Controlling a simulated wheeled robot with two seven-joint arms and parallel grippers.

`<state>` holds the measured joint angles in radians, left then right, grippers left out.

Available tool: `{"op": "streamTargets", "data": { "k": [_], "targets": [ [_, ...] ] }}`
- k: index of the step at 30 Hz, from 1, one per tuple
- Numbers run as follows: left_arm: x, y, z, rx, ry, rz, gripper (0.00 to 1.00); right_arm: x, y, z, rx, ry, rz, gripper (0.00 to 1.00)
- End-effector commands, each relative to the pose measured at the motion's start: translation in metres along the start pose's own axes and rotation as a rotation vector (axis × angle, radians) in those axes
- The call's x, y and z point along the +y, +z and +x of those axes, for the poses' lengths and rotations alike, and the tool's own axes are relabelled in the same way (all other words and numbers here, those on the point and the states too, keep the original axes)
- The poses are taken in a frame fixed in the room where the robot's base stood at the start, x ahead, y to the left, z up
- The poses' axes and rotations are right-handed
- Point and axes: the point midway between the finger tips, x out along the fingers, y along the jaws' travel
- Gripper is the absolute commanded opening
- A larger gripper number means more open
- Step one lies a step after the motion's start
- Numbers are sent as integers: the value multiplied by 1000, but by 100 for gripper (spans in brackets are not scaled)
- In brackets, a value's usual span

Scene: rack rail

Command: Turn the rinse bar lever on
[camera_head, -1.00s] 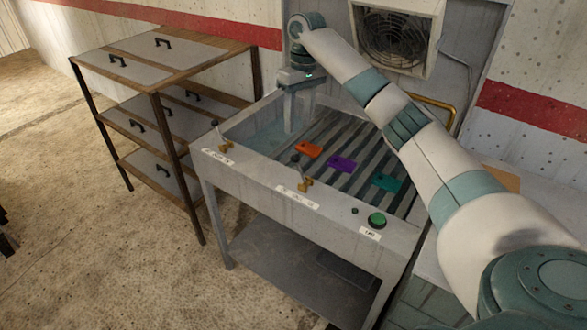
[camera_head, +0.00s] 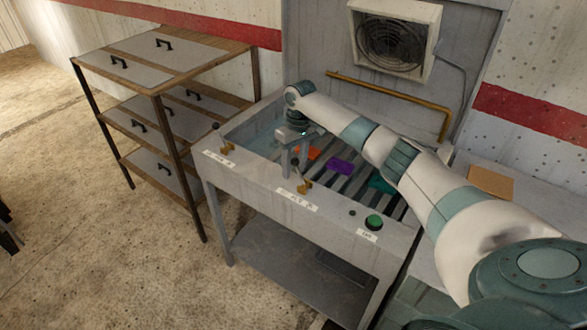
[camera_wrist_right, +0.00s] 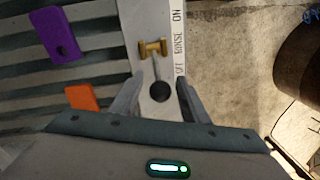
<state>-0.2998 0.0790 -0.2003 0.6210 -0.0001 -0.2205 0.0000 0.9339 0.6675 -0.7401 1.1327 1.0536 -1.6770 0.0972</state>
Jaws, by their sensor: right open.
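The rinse lever has a brass base (camera_head: 304,187) on the front ledge of the sink unit, behind a white label. In the right wrist view its rod and round black knob (camera_wrist_right: 160,91) lie between my fingers, beside lettering that reads RINSE and ON. My right gripper (camera_head: 294,172) reaches down over this lever in the head view and partly hides it. In the wrist view the gripper (camera_wrist_right: 160,82) is open, one finger on each side of the knob, with gaps showing. My left gripper is not in view.
A second brass lever (camera_head: 226,144) stands on the ledge to the left. A green button (camera_head: 374,222) is at the right. Orange (camera_head: 310,153), purple (camera_head: 341,167) and teal (camera_head: 380,184) pieces lie on the slats. A drawer rack (camera_head: 165,75) stands to the left.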

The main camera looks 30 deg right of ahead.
Motion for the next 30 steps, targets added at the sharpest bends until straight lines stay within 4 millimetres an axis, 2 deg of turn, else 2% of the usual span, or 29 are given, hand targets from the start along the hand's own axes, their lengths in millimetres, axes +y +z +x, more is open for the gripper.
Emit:
{"op": "streamTargets", "data": {
  "k": [7,17,18,23,30],
  "targets": [
    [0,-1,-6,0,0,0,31,0,0,20,0,0,0,41],
    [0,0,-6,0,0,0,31,0,0,24,0,1,-1,41],
    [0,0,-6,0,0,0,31,0,0,24,0,1,-1,39],
    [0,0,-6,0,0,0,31,0,0,24,0,1,-1,1],
    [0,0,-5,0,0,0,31,1,-2,24,5,0,0,0]
  ]
}}
